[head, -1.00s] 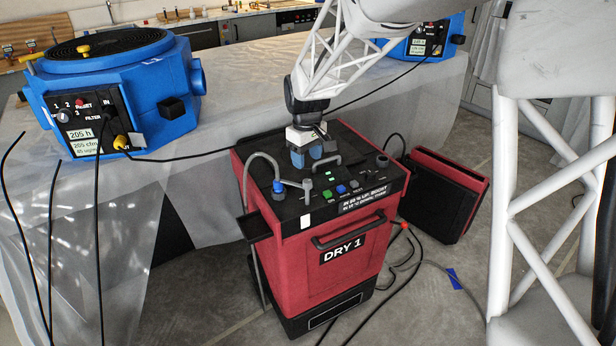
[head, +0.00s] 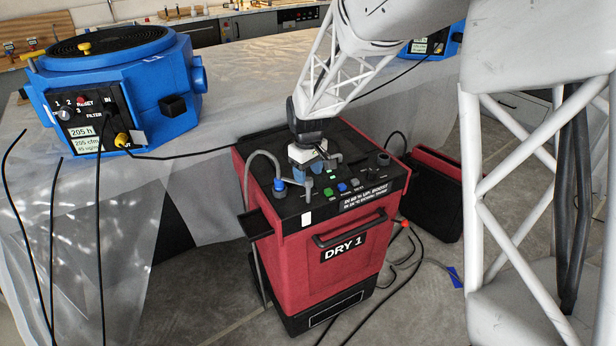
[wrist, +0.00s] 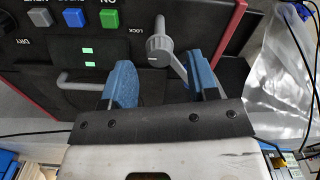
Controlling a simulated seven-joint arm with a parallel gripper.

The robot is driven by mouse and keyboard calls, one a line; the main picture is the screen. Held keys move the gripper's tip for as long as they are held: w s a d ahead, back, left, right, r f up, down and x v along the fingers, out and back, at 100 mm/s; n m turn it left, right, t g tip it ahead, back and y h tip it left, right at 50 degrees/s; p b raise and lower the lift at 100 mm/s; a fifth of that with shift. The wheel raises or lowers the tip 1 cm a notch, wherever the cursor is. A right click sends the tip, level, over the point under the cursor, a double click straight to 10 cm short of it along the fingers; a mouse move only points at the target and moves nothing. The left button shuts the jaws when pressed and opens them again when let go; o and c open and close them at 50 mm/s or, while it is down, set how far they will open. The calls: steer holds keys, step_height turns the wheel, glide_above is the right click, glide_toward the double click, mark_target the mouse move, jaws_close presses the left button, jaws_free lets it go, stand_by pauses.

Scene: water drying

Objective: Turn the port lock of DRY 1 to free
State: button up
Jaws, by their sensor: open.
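DRY 1 (head: 345,285) is a red and black cabinet with controls on its black top. The grey port lock (head: 308,190) stands near the top's front left, beside the hose end. In the wrist view the lock (wrist: 160,48) has a round hub, a stem pointing up and an arm slanting down right, next to the word LOCK. My gripper (head: 312,168) is over the top, just behind the lock. Its blue fingers are apart in the wrist view (wrist: 160,68), and the lock shows between and beyond them. Whether they touch it I cannot tell.
A grey hose (head: 252,165) with a blue collar stands left of the lock. Green, blue and grey buttons (head: 341,187) sit to its right. A handle (wrist: 75,82) lies behind. A blue unit (head: 120,90) stands on the sheeted table, and cables cross the floor.

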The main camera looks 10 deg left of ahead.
steer(key=shift+f, duration=1)
jaws_close()
